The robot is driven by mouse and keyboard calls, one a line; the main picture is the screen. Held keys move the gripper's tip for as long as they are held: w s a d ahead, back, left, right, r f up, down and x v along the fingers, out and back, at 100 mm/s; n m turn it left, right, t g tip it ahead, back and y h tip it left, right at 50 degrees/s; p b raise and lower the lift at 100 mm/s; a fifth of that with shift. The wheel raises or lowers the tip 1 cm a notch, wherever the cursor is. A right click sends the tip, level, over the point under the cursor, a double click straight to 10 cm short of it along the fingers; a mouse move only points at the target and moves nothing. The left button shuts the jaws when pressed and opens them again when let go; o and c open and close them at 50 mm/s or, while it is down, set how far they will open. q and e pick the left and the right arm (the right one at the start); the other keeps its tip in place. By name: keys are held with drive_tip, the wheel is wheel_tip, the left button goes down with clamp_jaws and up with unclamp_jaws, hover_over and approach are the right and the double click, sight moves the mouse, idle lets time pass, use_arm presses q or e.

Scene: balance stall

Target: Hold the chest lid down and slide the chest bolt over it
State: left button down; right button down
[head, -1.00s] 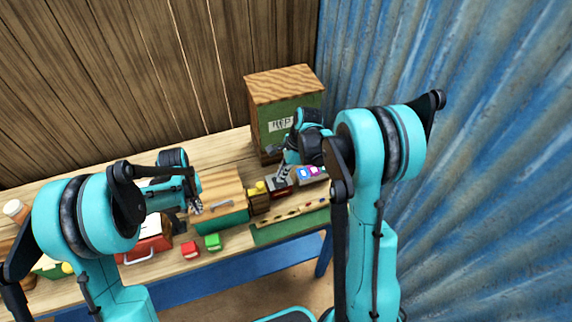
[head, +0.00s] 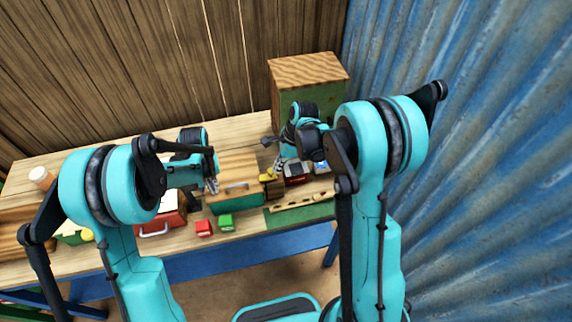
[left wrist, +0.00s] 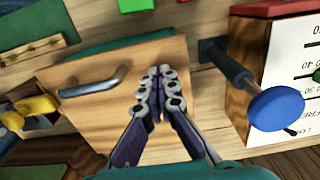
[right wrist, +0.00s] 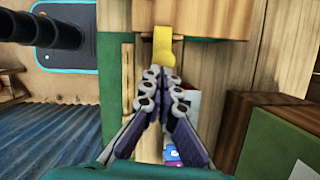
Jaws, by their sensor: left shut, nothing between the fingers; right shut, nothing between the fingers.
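The chest has a flat wooden lid (head: 238,165) with a grey bar handle (left wrist: 92,84) and a teal front (head: 240,204). The lid looks closed. The yellow chest bolt (head: 268,175) sits on a wooden block at the chest's right side; it also shows in the left wrist view (left wrist: 36,105) and right wrist view (right wrist: 163,44). My left gripper (head: 213,186) is shut and empty over the lid's left part; I cannot tell if it touches. My right gripper (head: 279,166) is shut and empty, its tips close beside the yellow bolt; contact is unclear.
A red case (head: 165,217) stands left of the chest. A red block (head: 204,228) and a green block (head: 226,222) lie in front. A green tray with a wooden strip (head: 300,203) lies front right. A tall wooden-topped green box (head: 308,72) stands behind.

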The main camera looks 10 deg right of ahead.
drive_tip(key=shift+a, duration=0.75)
drive_tip(key=shift+d, duration=0.15)
drive_tip(key=s+d+r, duration=0.1)
drive_tip(key=d+r, duration=0.5)
drive_tip(key=r, duration=0.4)
drive_tip(key=shift+d, duration=0.4)
drive_tip(key=shift+r, duration=0.15)
